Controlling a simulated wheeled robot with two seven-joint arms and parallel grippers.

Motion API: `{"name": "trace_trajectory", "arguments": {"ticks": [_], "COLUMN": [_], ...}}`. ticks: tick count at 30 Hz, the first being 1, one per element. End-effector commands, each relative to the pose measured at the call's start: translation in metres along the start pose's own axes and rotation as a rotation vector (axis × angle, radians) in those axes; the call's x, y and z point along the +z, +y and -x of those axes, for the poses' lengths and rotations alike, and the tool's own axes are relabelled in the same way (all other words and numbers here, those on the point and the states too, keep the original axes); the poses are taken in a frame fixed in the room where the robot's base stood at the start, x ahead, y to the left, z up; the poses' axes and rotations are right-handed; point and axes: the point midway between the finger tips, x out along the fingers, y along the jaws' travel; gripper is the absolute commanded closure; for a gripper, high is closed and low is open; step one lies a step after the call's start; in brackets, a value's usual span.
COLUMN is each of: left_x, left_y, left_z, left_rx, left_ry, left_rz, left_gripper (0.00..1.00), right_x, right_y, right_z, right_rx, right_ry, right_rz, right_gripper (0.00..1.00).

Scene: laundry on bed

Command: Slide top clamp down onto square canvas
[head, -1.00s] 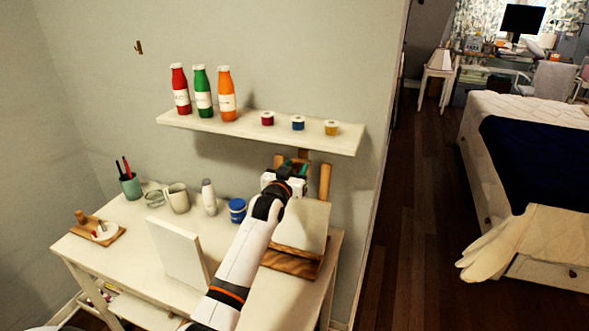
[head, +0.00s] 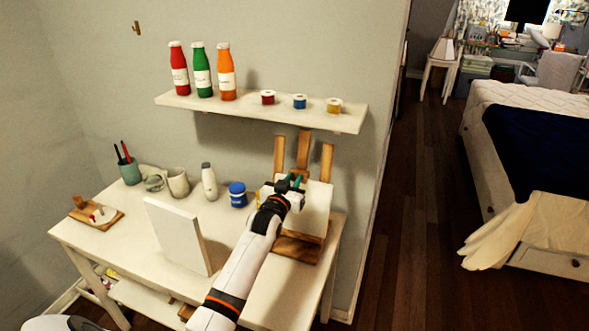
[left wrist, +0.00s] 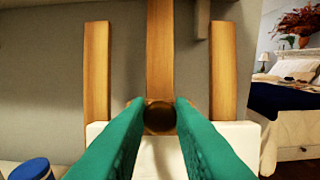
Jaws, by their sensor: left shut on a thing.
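The square canvas (head: 317,205) stands on the wooden easel (head: 298,249) at the right end of the white desk. Three easel posts rise behind it. My left gripper (head: 292,181) is at the canvas's top edge, in front of the middle post. In the left wrist view its green fingers (left wrist: 160,120) are shut on the round brown knob of the top clamp (left wrist: 160,117), on the middle post (left wrist: 160,50). The canvas's white top (left wrist: 245,138) lies just below the knob; whether the clamp touches it is hidden. My right gripper is not in view.
A shelf (head: 230,113) with bottles and small paint jars hangs above. A second white canvas (head: 177,236) stands left of my arm. A blue jar (head: 237,195), white bottle (head: 209,182) and mug (head: 178,182) are behind it. Open floor lies to the right.

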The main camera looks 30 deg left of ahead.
Motion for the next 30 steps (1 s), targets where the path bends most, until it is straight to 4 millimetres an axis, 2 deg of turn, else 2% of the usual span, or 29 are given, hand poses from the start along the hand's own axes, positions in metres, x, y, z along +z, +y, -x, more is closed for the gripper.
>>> {"name": "trace_trajectory", "arguments": {"ticks": [2, 11, 12, 15, 16, 25, 30], "left_x": [-0.009, -0.011, -0.011, -0.010, -0.010, -0.009, -0.010], "left_y": [0.000, 0.000, 0.000, 0.000, 0.000, 0.000, 0.000], "left_z": [0.002, 0.003, 0.003, 0.003, 0.003, 0.004, 0.019], "left_rx": [0.000, 0.000, 0.000, 0.000, 0.000, 0.000, -0.001], "left_ry": [0.002, 0.004, 0.004, 0.004, 0.003, 0.001, 0.000], "left_rz": [0.000, 0.000, 0.000, -0.001, -0.001, -0.001, -0.001], "left_gripper": [1.00, 1.00, 0.76, 0.60, 0.58, 0.58, 0.58], "right_x": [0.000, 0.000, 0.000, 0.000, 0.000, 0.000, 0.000], "right_y": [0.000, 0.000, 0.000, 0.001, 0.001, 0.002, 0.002], "right_z": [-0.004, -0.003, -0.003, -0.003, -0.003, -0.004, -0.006], "right_rx": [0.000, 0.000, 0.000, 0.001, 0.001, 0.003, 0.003], "right_ry": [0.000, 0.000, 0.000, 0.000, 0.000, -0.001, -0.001], "right_rz": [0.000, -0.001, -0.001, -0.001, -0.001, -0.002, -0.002], "right_gripper": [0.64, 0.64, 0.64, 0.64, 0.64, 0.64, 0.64]}}
